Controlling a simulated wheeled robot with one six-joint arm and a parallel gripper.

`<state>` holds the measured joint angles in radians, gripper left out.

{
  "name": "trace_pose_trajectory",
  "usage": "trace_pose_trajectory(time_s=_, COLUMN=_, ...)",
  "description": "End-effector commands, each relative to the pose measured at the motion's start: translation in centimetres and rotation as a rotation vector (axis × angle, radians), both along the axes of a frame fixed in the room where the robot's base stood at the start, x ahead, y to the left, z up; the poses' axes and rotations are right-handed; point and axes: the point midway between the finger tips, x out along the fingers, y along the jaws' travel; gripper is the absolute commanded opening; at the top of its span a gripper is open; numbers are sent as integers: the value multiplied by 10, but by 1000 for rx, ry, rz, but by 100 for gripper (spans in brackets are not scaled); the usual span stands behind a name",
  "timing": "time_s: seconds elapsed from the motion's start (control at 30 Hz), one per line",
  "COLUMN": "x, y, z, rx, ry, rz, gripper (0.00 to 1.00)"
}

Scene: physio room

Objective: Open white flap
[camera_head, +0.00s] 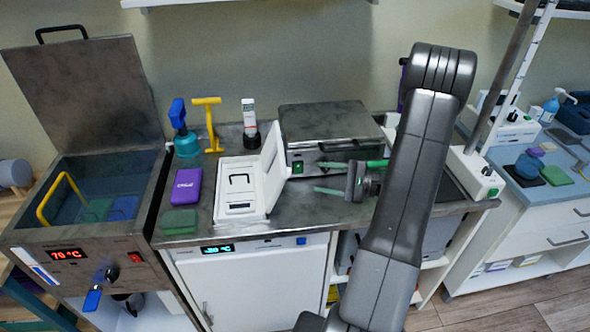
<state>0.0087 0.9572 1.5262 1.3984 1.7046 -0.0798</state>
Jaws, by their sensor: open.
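A white case (238,190) lies on the dark worktop near the middle. Its white flap (274,162) stands raised along the case's right side, tilted a little to the right. The inside of the case shows a small dark handle shape and a dark label. My gripper (320,177) is just to the right of the raised flap. Its two green fingers are apart and point left towards the flap, with nothing between them. I cannot tell if a fingertip touches the flap.
A metal box (330,130) stands behind my gripper. A purple block (186,186) and a green block (179,222) lie left of the case. A water bath (100,193) with its lid up is at the far left. A white-doored unit (250,285) is below.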

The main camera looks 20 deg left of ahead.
Motion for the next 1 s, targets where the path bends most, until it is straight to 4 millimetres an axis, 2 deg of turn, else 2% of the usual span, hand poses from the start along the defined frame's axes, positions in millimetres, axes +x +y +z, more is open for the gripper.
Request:
trace_pose_trajectory(time_s=0.03, x=-3, y=12, z=3, rx=-1, ry=3, rz=5, gripper=51)
trace_pose_trajectory(time_s=0.2, x=-11, y=46, z=3, rx=0, ry=2, rz=4, gripper=51)
trace_pose_trajectory(time_s=0.4, x=-16, y=72, z=1, rx=-1, ry=1, rz=3, gripper=51)
trace_pose_trajectory(time_s=0.57, x=-17, y=80, z=0, rx=-2, ry=1, rz=0, gripper=51)
trace_pose_trajectory(time_s=0.83, x=-17, y=81, z=0, rx=-2, ry=1, rz=-1, gripper=51)
trace_pose_trajectory(time_s=1.0, x=-17, y=81, z=0, rx=-2, ry=1, rz=0, gripper=18)
